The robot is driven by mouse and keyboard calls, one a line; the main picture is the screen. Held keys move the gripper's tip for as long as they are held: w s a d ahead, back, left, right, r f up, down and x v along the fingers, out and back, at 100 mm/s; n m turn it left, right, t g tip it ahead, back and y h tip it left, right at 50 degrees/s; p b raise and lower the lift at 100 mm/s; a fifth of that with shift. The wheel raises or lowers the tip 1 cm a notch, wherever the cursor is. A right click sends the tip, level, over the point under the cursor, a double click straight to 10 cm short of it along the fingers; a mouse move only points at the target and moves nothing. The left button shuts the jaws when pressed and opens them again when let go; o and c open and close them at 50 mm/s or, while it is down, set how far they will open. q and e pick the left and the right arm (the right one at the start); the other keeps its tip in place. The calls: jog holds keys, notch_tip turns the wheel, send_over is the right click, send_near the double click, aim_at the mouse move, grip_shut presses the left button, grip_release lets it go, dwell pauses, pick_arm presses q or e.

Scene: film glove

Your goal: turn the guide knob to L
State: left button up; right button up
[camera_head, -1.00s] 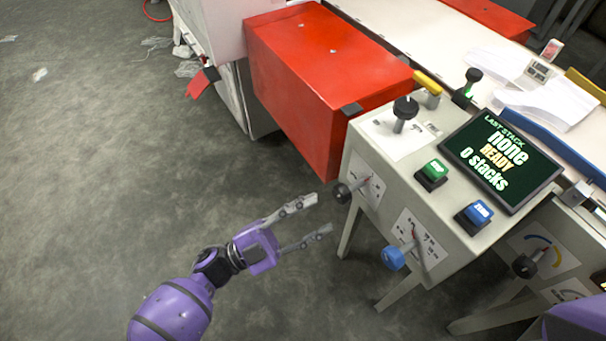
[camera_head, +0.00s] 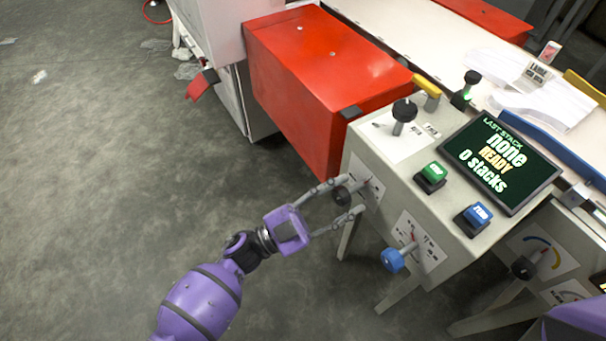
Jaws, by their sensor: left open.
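A dark knob (camera_head: 341,194) sticks out from a white label plate on the left of the console's front face. My left gripper (camera_head: 353,195) is open, with one finger above this knob and one below it; whether either finger touches it I cannot tell. A blue knob (camera_head: 392,260) stands on a second label plate to the right. A black ball-topped knob (camera_head: 404,110) stands on the console's top. The small labels are too blurred to read, so I cannot tell which is the guide knob or its L mark. My right gripper is not in view.
The console (camera_head: 385,165) carries a green button (camera_head: 432,172), a blue button (camera_head: 475,214) and a screen (camera_head: 500,160) reading "none READY 0 stacks". A red box (camera_head: 320,70) stands behind. Another dark knob (camera_head: 523,267) is at lower right. The floor on the left is mostly clear.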

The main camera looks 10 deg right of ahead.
pick_arm(q)
jog(key=c, duration=1)
jog(key=shift+n+p, duration=0.3)
jog(key=shift+n, duration=0.1)
grip_shut()
jog(key=shift+s, duration=0.1)
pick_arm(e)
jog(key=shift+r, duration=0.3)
pick_arm(q)
jog(key=o, duration=1)
grip_release()
jog(key=shift+a, duration=0.15)
jog(key=v, duration=1.1)
jog(key=shift+a+f, duration=0.25)
jog(key=shift+a, duration=0.05)
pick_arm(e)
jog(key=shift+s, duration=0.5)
pick_arm(q)
jog(key=shift+s, duration=0.1)
